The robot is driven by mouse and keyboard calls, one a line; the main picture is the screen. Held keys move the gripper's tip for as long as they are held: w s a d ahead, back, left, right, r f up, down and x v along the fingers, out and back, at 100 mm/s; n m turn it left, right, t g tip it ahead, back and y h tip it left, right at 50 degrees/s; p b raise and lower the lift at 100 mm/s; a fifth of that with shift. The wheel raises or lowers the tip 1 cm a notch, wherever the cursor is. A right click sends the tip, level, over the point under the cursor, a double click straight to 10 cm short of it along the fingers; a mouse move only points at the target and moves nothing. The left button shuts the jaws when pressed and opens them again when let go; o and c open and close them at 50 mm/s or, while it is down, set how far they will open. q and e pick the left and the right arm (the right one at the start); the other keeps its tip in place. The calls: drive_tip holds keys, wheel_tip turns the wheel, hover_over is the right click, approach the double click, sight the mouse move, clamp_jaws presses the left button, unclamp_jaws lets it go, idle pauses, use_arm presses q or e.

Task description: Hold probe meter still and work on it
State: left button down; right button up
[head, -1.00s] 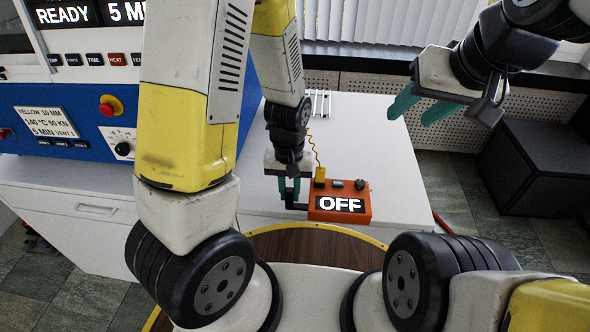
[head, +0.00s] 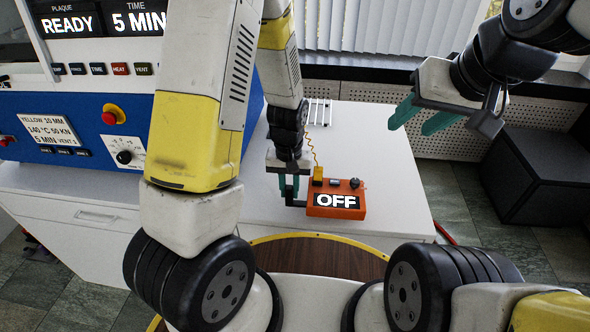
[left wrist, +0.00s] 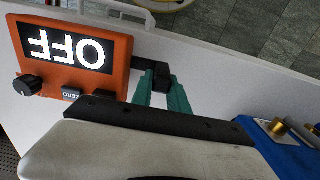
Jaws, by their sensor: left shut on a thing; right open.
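The probe meter (head: 352,190) is an orange box with a black display reading OFF, standing on the white table. A dark knob, a small button and a yellow plug with a coiled yellow cord are on its top. My left gripper (head: 289,192) is shut on the black handle (head: 297,203) at the meter's left side. In the left wrist view, the meter (left wrist: 112,84) appears upside down, with a button marked ZERO, and the green fingers (left wrist: 163,92) meet the black handle (left wrist: 155,72). My right gripper (head: 414,119) is open and empty, up and right of the meter.
A blue and white press (head: 75,112) with READY and 5 MIN displays stands at the left of the table (head: 395,165). A wire rack (head: 319,112) lies behind the meter. A dark grey box (head: 545,170) is on the floor at right.

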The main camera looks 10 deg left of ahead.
use_arm(q)
drive_tip(key=shift+w+a+f, duration=0.2)
drive_tip(key=shift+w+f, duration=0.1)
drive_tip(key=shift+w, duration=0.85)
drive_tip(key=shift+w+a+f, duration=0.25)
drive_tip(key=shift+w+f, duration=0.05)
drive_tip(key=shift+w, duration=0.8)
drive_tip(key=shift+w+a+f, duration=0.2)
drive_tip(key=shift+w+f, duration=0.1)
drive_tip(key=shift+w, duration=0.85)
drive_tip(key=shift+f, duration=0.3)
use_arm(e)
drive_tip(key=shift+w, duration=0.1)
drive_tip(key=shift+c, duration=0.4)
